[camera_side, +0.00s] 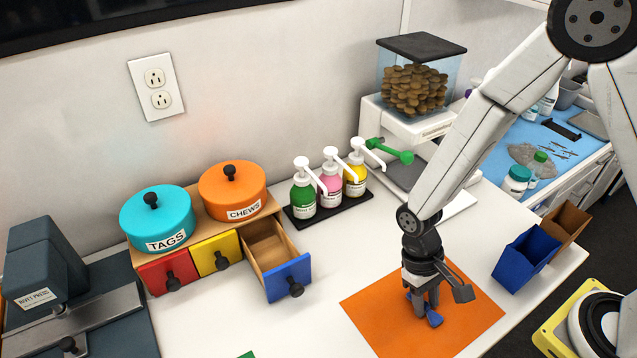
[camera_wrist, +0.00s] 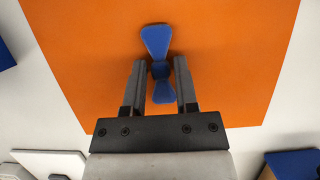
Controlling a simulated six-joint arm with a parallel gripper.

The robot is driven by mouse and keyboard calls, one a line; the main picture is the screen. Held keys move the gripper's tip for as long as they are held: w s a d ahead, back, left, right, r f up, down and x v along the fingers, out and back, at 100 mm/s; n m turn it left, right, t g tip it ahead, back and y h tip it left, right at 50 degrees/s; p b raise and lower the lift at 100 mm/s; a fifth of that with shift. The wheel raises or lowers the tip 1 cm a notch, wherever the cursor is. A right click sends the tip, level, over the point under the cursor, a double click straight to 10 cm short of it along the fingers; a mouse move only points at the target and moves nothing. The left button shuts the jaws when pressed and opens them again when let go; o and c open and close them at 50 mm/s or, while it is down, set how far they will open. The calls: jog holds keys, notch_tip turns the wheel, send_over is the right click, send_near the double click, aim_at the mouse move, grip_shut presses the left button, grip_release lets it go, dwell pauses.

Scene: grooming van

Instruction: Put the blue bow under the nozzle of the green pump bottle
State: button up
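The blue bow (camera_wrist: 156,42) lies on the orange mat (camera_wrist: 230,50). It also shows in the side view (camera_side: 434,319), partly hidden by my gripper. My gripper (camera_wrist: 158,66) is low over the mat, with one finger on each side of the bow's narrow middle. In the wrist view small gaps seem to show between the fingers and the bow. The green pump bottle (camera_side: 303,197) stands upright at the left end of a black tray (camera_side: 327,214), well away from my gripper. Its white nozzle (camera_side: 318,180) points toward the lower right.
A pink pump bottle (camera_side: 331,188) and a yellow one (camera_side: 355,181) share the tray. The blue-fronted drawer (camera_side: 287,279) stands open left of the tray. A dispenser with a green lever (camera_side: 390,150) stands behind. Blue and brown bins (camera_side: 525,258) stand right of the mat.

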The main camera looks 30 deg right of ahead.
jog(key=shift+o, duration=0.9)
jog(key=shift+r, duration=0.1)
jog(key=v, duration=1.2)
jog(key=shift+d, duration=0.1)
jog(key=d+r+t, duration=0.1)
jog(key=d+t, duration=0.6)
jog(key=d, duration=0.4)
jog(key=shift+w+d, duration=0.2)
jog(key=shift+o, duration=0.8)
